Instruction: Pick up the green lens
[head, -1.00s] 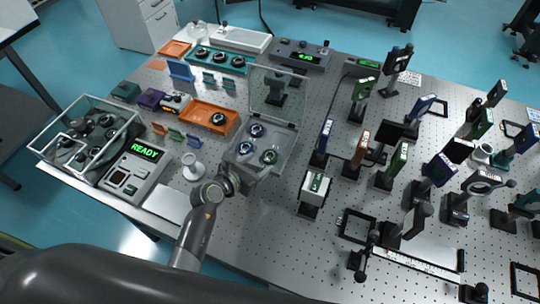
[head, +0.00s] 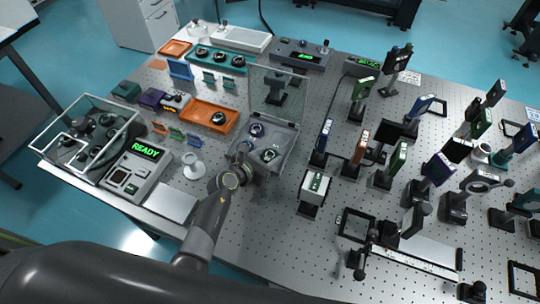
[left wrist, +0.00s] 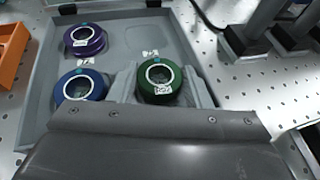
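The green lens (left wrist: 160,80) sits in the grey lens case (left wrist: 40,110), with a blue lens (left wrist: 82,86) to its left and a purple lens (left wrist: 85,40) beyond. My left gripper (left wrist: 161,86) has one finger on each side of the green lens, and a clear contact on both sides does not show. In the head view my left gripper (head: 247,170) is over the near edge of the case (head: 284,150). The green lens (head: 269,155) shows just beyond it, and the blue lens is mostly hidden. My right gripper is not in view.
The case's clear lid (head: 272,90) stands open at the back. An orange tray (head: 232,121) and a white stand (head: 194,167) are to the left. A white block mount (head: 314,187) and several optic posts stand to the right.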

